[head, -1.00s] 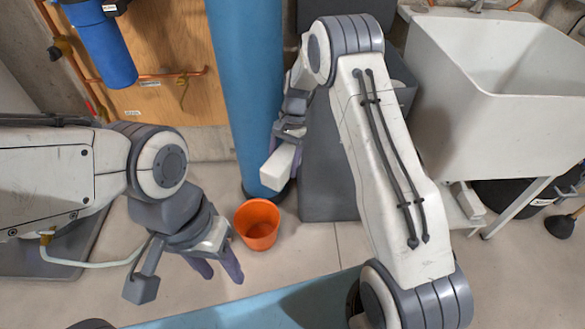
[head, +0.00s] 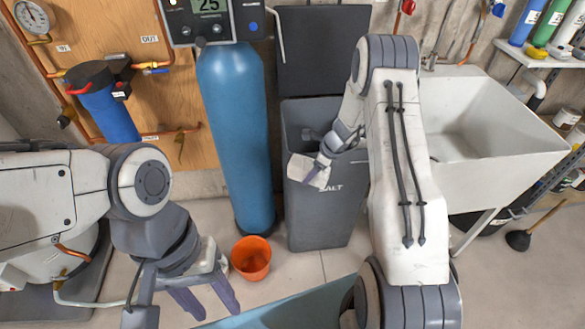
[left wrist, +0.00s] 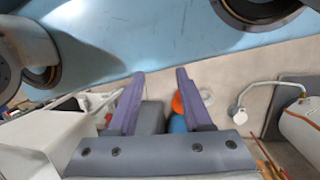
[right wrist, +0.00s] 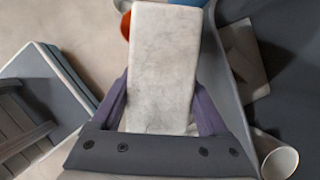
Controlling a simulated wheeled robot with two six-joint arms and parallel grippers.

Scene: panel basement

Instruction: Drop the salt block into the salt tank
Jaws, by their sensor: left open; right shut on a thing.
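The salt block (head: 306,172) is a white rectangular bar. My right gripper (head: 322,160) is shut on it, and the right wrist view shows the block (right wrist: 163,65) between both fingers. The salt tank (head: 318,218) is a dark grey upright bin with a SALT label and an open top. In the head view the block overlaps the tank's upper front left, covering part of the label; its exact height against the rim is hard to tell. My left gripper (head: 212,300) is open and empty, low at the left; its fingers also show apart in the left wrist view (left wrist: 160,75).
A dark panel (head: 322,45) stands upright behind the tank. A blue cylinder (head: 235,130) stands left of it, with an orange bucket (head: 251,258) on the floor in front. A white sink (head: 490,140) is at the right. A white cup-like tube (right wrist: 275,155) shows in the right wrist view.

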